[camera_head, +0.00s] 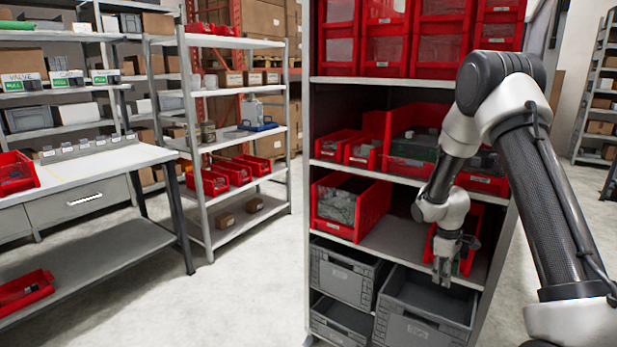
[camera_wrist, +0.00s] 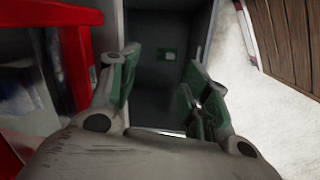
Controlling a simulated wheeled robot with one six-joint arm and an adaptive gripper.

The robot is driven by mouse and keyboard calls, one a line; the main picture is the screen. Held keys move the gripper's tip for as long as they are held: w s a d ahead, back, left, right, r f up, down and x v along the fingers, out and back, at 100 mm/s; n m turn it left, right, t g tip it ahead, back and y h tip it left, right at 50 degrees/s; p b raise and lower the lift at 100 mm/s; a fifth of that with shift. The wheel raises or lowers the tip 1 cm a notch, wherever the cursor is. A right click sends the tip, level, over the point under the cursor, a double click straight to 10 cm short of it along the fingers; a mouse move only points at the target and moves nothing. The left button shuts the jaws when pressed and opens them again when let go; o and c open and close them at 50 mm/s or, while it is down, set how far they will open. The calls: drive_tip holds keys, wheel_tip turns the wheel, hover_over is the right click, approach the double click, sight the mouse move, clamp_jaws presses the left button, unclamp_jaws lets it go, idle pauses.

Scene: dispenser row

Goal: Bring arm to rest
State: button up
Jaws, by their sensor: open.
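My arm reaches in from the right in the head view, bent at the elbow and pointing down at the tall shelf unit. My gripper (camera_head: 443,262) hangs in front of the shelf with the red bins, above the grey crates. In the wrist view my gripper (camera_wrist: 160,95) has its two green-padded fingers spread apart. Nothing shows between the fingers. A red bin (camera_wrist: 82,60) is close beside the left finger in the wrist view. Part of a red bin behind my gripper is hidden by it in the head view.
The tall shelf unit (camera_head: 396,83) holds several red bins, including one at left (camera_head: 370,205). A grey crate (camera_head: 420,325) stands low under my gripper, with another crate (camera_head: 345,270) beside it. A workbench (camera_head: 85,168) stands at left. Floor (camera_head: 250,275) is clear between bench and shelf unit.

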drive_tip(key=s+a+r+m+t, duration=0.15)
drive_tip(key=s+r, duration=0.35)
drive_tip(key=r, duration=0.7)
drive_tip(key=s+r+m, duration=0.3)
drive_tip(key=s+r, duration=0.2)
drive_tip(key=r, duration=0.6)
drive_tip(key=s+a+r+m+t, duration=0.1)
drive_tip(key=s+r, duration=0.4)
drive_tip(key=s, duration=0.6)
drive_tip(key=s+a+r+m+t+y, duration=0.1)
drive_tip(key=s+a+r+m, duration=0.2)
drive_tip(key=s, duration=0.9)
wheel_tip(320, 180, up, 2)
drive_tip(key=shift+r+y, duration=0.1)
drive_tip(key=shift+y, duration=0.2)
drive_tip(key=shift+w+t, duration=0.1)
drive_tip(key=shift+t, duration=0.15)
